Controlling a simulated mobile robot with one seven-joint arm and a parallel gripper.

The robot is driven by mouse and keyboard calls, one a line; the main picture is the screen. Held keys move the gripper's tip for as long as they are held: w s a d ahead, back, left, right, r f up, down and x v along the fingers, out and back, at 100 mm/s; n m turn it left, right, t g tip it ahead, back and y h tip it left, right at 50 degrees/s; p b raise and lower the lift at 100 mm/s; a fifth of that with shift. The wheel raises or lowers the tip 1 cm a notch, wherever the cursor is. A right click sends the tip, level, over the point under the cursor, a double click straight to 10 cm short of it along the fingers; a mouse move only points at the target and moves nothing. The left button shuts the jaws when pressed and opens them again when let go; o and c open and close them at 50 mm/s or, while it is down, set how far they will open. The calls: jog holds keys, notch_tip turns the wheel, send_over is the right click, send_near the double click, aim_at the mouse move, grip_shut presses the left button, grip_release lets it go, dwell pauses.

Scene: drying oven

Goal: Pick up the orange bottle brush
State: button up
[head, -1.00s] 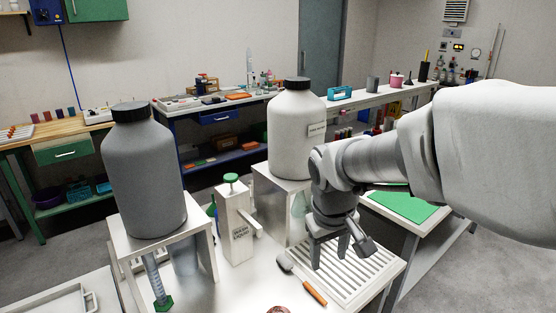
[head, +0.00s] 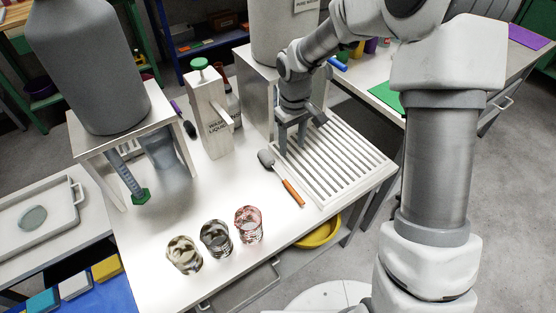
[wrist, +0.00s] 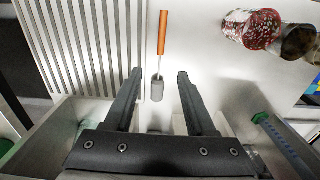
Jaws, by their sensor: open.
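The orange bottle brush (head: 291,190) lies flat on the white bench, beside the left edge of the slatted rack. It has an orange handle toward the front and a grey head toward the back. My gripper (head: 289,140) is open and empty, pointing down above the bench, just behind the brush head in the head view. In the wrist view the brush (wrist: 163,34) shows whole, beyond the open fingers (wrist: 160,74). Its grey head lies between the fingertips in the picture, apart from them. The exact height of the fingers over the bench is hard to tell.
The slatted rack (head: 340,160) is right of the brush. A wash liquid dispenser (head: 210,115) stands behind left. Three glasses (head: 184,255) (head: 216,239) (head: 249,225) stand at the front. A purple-handled brush (head: 188,128) lies behind left. A graduated cylinder (head: 127,176) stands at left.

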jog(key=b, duration=0.2)
send_over(289, 186)
jog(key=f, duration=1.2)
jog(key=shift+w+f, duration=0.25)
jog(key=f, duration=0.5)
jog(key=shift+s+f+b, duration=0.15)
jog(key=shift+s+b, duration=0.05)
jog(key=shift+b, duration=0.2)
jog(key=shift+d, duration=0.1)
grip_shut()
